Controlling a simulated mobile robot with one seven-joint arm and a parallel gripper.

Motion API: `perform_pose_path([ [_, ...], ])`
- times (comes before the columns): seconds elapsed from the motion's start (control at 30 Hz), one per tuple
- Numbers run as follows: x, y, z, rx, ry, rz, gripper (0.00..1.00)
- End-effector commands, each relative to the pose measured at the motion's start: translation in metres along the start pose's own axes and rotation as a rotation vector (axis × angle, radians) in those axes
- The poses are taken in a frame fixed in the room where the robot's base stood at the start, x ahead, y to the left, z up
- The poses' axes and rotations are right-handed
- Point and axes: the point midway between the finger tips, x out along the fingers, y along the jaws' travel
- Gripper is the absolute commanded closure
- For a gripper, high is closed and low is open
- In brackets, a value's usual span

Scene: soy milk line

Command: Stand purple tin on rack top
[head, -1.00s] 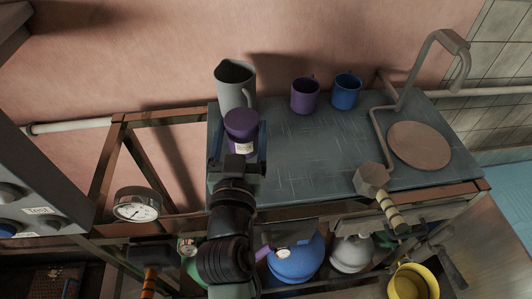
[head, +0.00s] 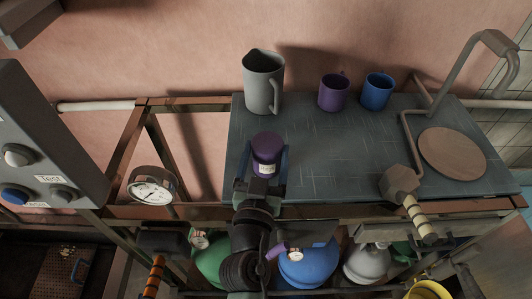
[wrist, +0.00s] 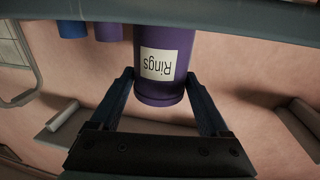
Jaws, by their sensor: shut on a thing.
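The purple tin (head: 267,148) has a white label that reads "Rings" in the wrist view (wrist: 165,60). My gripper (head: 262,172) is shut on it, one finger on each side of the tin. In the head view the tin shows over the front left part of the dark rack top (head: 330,150). The wrist picture is upside down, and the tin looks upright there. Its base is close to the rack top (wrist: 250,28); I cannot tell whether it touches.
A grey jug (head: 263,82) stands behind the tin. A purple mug (head: 334,94) and a blue mug (head: 377,92) stand at the back. A round wooden disc (head: 452,153) and a bent pipe (head: 408,125) are at right. The rack's middle is clear.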

Motion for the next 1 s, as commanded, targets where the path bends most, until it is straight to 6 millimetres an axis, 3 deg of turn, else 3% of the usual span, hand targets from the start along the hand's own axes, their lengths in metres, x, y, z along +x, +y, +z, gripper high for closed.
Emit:
perform_pose_path([
  [0.07, 0.000, 0.000, 0.003, 0.001, 0.002, 0.000, 0.89],
  [0.1, 0.000, 0.000, 0.002, 0.001, 0.000, 0.000, 0.13],
  [0.17, 0.000, 0.000, 0.002, 0.000, 0.000, 0.000, 0.03],
  [0.53, 0.000, 0.000, -0.004, -0.001, 0.000, 0.000, 0.00],
  [1.0, -0.084, 0.001, 0.003, -0.001, -0.003, 0.001, 0.00],
])
